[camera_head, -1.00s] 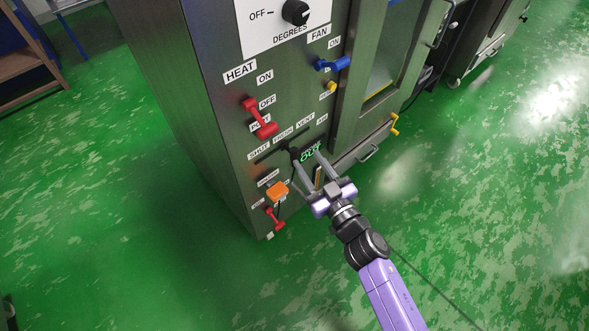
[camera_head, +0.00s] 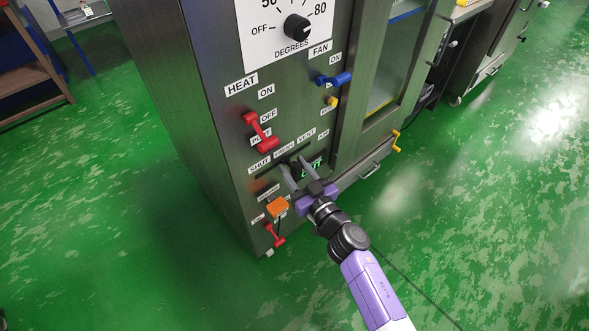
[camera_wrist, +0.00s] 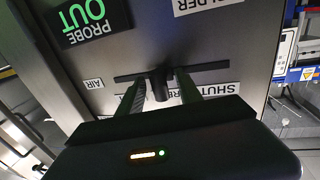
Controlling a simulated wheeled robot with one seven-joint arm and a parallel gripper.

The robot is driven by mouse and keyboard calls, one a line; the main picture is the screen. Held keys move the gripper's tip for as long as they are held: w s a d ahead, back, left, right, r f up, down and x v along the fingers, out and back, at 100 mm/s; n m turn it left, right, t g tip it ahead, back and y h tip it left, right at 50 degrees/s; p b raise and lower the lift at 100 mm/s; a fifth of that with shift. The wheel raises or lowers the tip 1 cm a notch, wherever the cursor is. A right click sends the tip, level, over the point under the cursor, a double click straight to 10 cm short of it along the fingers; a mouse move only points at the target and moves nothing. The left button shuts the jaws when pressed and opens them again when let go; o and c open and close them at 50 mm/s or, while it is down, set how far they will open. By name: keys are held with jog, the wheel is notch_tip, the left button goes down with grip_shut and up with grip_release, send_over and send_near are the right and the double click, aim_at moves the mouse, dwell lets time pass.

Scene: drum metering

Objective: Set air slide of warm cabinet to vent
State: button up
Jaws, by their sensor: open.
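The warm cabinet (camera_head: 180,110) stands in front of me, its metal panel facing me. Its air slide is a dark slot (camera_head: 267,172) under the SHUT, FRESH and VENT labels, with VENT (camera_head: 306,135) toward the right. In the wrist view the black slide knob (camera_wrist: 159,84) sits near the middle of the slot (camera_wrist: 215,66). My gripper (camera_head: 290,166) is open at the slot. In the wrist view its two fingers (camera_wrist: 160,78) stand on either side of the knob, with small gaps visible. In the head view my fingers partly hide the knob.
Close by are a green display reading OUT (camera_wrist: 82,20), an orange knob (camera_head: 277,206) and a red lever (camera_head: 274,236) below. The red heat lever (camera_head: 260,131) and blue fan lever (camera_head: 333,79) are above. Green floor lies open to the right.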

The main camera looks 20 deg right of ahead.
grip_shut()
dwell(1.4)
